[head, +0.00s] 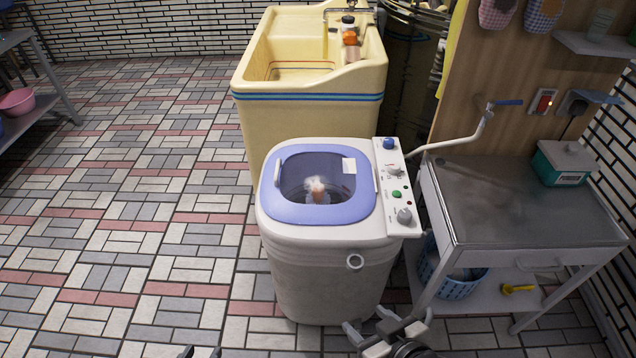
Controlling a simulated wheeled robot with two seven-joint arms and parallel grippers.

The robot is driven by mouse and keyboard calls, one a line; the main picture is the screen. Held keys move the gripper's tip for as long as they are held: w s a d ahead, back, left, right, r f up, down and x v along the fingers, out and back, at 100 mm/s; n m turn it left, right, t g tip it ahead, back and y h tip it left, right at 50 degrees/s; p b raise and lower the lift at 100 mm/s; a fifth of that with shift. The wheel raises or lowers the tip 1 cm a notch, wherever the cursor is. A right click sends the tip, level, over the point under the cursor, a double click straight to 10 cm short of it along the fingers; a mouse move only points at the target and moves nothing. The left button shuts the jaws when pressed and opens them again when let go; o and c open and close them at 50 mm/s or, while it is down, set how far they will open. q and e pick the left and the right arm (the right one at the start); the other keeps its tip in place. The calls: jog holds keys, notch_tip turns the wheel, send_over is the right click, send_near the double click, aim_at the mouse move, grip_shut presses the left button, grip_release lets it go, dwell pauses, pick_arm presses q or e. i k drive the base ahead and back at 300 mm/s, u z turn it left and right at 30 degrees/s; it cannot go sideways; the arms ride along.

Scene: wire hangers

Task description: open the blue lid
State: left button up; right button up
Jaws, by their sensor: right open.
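The blue lid (345,212) lies shut on top of a white washing machine (325,265). It has a dark see-through window in its middle, with something pale and orange showing through it. A small pale handle-like part is at its left edge, and a white label is near its upper right corner. My right gripper (373,328) is open and empty, low in front of the machine and well below the lid. Neither gripper touches the lid.
A control panel (398,187) with knobs runs along the machine's right side. A yellow sink (310,100) stands behind it. A metal-topped table (520,205) with a teal box (563,163) is close on the right. The tiled floor (130,200) is open on the left.

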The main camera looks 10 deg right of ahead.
aim_at(363, 201)
jog(key=u, duration=0.5)
jog(key=i, duration=1)
jog(key=z, duration=0.1)
